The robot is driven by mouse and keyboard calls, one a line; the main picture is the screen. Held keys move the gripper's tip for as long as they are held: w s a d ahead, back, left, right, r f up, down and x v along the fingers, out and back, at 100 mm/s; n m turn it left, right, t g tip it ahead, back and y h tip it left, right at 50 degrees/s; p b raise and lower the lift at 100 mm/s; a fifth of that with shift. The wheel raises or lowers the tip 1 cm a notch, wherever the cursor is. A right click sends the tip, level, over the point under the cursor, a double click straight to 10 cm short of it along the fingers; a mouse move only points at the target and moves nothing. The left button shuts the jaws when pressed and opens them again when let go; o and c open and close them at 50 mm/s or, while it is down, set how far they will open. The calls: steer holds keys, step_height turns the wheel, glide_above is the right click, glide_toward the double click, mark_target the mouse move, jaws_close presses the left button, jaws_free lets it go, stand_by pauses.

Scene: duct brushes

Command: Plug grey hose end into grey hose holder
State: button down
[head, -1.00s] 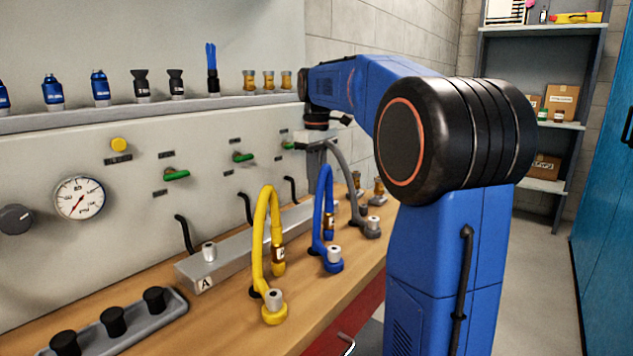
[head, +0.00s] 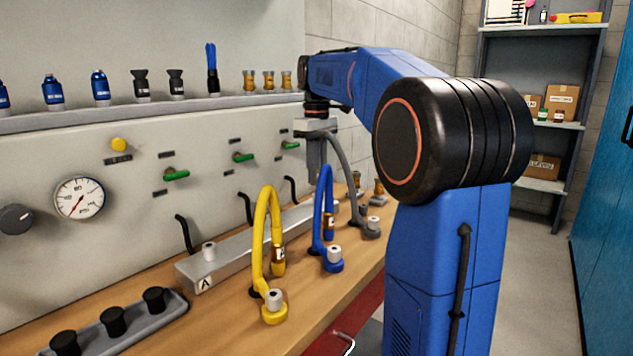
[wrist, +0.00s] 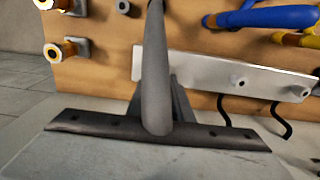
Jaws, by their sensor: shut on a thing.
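The grey hose (head: 343,160) arcs up from the bench into my gripper (head: 315,180), which is shut on its end above the back of the bench. The hose end itself is hidden by the fingers. In the wrist view the grey hose (wrist: 154,70) runs up past my gripper (wrist: 178,105). The grey hose holder (head: 371,230), a grey foot with a pale metal fitting, stands on the bench to the right of and below my gripper.
The blue hose (head: 318,205) and yellow hose (head: 261,230) stand on the bench to the left. A metal manifold bar (head: 230,255) marked A runs along the wall, also in the wrist view (wrist: 215,72). Brass-topped fittings (wrist: 66,50) stand at the bench end.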

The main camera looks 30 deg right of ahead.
steer(key=shift+r, duration=1.55)
steer(key=s+d+f, duration=0.2)
steer(key=s+d, duration=0.4)
steer(key=d, duration=0.5)
steer(key=shift+s+d+f, duration=0.25)
steer(key=shift+s+f, duration=0.1)
steer(key=shift+s, duration=0.05)
steer(key=shift+f, duration=0.15)
steer(key=shift+f, duration=2.7)
steer(key=shift+f, duration=0.5)
